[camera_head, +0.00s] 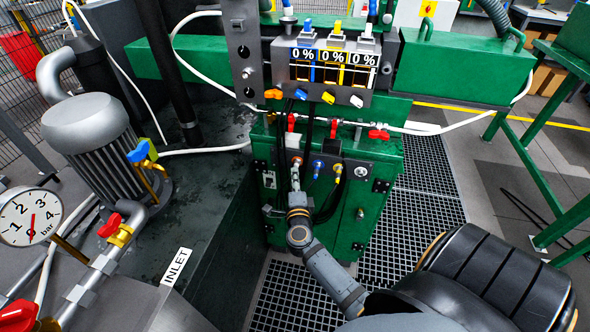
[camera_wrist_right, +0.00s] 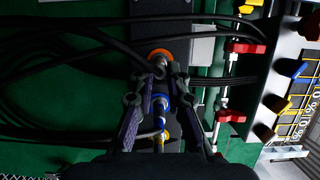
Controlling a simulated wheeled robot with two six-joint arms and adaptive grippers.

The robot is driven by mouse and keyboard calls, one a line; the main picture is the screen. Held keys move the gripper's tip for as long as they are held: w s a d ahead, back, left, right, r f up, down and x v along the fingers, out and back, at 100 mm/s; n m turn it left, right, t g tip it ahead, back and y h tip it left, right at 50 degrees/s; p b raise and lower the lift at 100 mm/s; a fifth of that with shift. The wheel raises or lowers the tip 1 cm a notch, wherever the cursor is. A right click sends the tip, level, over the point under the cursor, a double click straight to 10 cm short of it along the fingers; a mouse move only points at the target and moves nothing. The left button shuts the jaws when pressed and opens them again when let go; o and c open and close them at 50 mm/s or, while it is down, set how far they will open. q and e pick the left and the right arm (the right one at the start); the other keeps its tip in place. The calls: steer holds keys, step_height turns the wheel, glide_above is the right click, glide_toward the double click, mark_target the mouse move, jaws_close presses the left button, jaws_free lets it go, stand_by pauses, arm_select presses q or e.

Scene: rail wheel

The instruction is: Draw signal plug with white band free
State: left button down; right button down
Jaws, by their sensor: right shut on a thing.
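A dark connector plate on the green cabinet (camera_head: 375,205) carries several ports in a row. A pale, whitish signal plug (camera_head: 295,178) sits at the orange-ringed port, the leftmost in the head view. My right gripper (camera_head: 296,188) is shut on this plug and largely hides it. In the right wrist view, the fingertips of the right gripper (camera_wrist_right: 163,73) close around the plug (camera_wrist_right: 160,67), just below the orange ring (camera_wrist_right: 160,54). Whether the plug is still seated cannot be told. A blue connector (camera_head: 317,164) and a yellow one (camera_head: 338,169) stand beside it. My left gripper is not in view.
Black cables (camera_wrist_right: 75,50) hang close to the gripper. Red valve handles (camera_head: 378,134) and a white pipe run above the ports. The 0 % display unit (camera_head: 333,68) with coloured knobs is higher up. A motor (camera_head: 95,130) and pressure gauge (camera_head: 30,217) stand left.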

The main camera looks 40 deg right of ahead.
steer(key=shift+s+a, duration=0.1)
steer(key=shift+a, duration=0.05)
stand_by(0.4)
steer(key=shift+s+a, duration=0.7)
steer(key=shift+a, duration=0.1)
steer(key=shift+s+a, duration=1.3)
steer(key=shift+a, duration=0.2)
